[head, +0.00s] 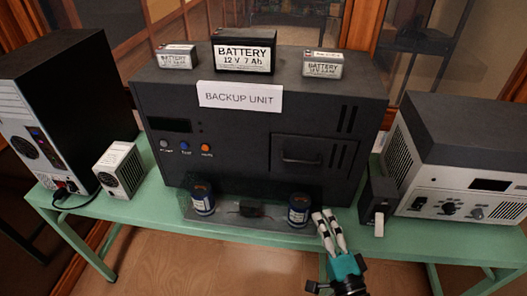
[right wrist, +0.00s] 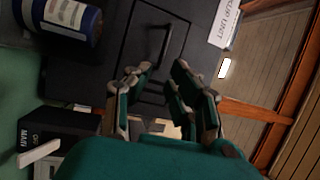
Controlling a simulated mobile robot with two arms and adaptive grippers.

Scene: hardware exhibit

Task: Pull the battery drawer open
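The battery drawer (head: 312,160) is a dark panel in the right half of the black backup unit's front. It is closed, nearly flush with the front. Its bar handle (head: 300,160) runs across it, and the handle also shows in the right wrist view (right wrist: 164,48), ahead of the fingers. My right gripper (head: 325,215) is below and slightly right of the handle, in front of the unit, apart from it. Its fingers (right wrist: 162,72) are spread with nothing between them. My left gripper is not in view.
Two blue cylinders (head: 203,198) (head: 298,208) stand in front of the unit on the green table (head: 400,245). A small black switch box (head: 378,203) stands right of my gripper, beside a grey device (head: 455,165). Batteries (head: 244,52) sit on top.

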